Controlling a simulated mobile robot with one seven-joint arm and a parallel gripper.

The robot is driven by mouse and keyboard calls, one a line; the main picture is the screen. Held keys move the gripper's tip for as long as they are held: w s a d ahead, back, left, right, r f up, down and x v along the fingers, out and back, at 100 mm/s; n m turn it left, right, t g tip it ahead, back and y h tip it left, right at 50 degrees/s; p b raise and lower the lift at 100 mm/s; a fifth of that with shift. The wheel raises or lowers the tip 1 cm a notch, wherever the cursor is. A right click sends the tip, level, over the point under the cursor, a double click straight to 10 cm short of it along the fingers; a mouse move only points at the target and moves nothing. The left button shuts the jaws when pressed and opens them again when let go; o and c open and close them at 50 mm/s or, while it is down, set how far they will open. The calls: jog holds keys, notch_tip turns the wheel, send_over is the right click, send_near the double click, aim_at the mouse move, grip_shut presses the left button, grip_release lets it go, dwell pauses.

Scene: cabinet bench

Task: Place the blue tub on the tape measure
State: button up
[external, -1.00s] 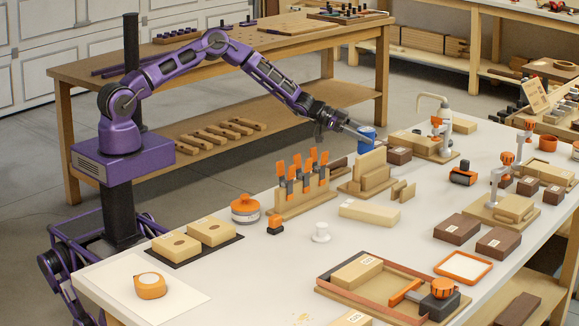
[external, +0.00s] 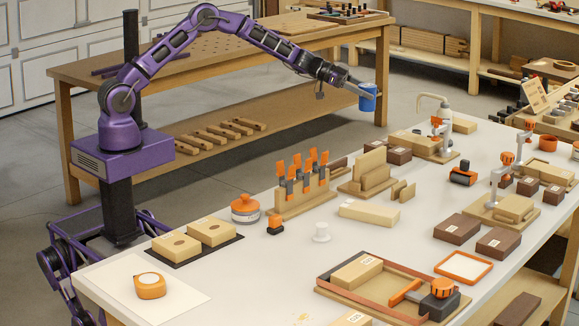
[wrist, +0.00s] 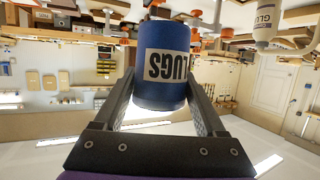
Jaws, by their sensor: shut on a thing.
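The blue tub (external: 367,98) is a small cylinder held in the air above the back edge of the white bench. My gripper (external: 357,87) is shut on it. An orange, rounded item with a pale disc on top, which looks like the tape measure (external: 150,286), lies on a white sheet at the bench's near left corner, far from my gripper. Nothing sits on it.
Between them stand an upright rack with orange-handled tools (external: 302,188), an orange-lidded round container (external: 245,208) and two wooden blocks (external: 211,231) on a dark mat. The white sheet (external: 180,304) has free room around the orange item.

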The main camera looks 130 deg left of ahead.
jog(key=w+d+m+t+h, duration=0.1)
jog(key=w+d+m+h, duration=0.15)
jog(key=w+d, duration=0.7)
jog(key=w+d+m+h, duration=0.25)
jog(key=w+d, duration=0.45)
jog(key=d, duration=0.6)
jog(key=w+d+m+g+h+b, duration=0.1)
jog(key=w+d+m+h, duration=0.2)
jog(key=d, duration=1)
jog(key=w+d+m+h, duration=0.15)
jog(key=w+d, duration=0.25)
jog(key=d, duration=1)
jog(key=m+g+h+b, duration=0.3)
jog(key=m+g+h, duration=0.4)
jog(key=m+h, duration=0.1)
send_over(147, 277)
notch_tip(147, 277, down, 10)
jog(key=shift+d+f+b, duration=0.1)
jog(key=shift+f+b, duration=0.5)
jog(key=shift+f, duration=1.75)
jog(key=shift+r, duration=0.1)
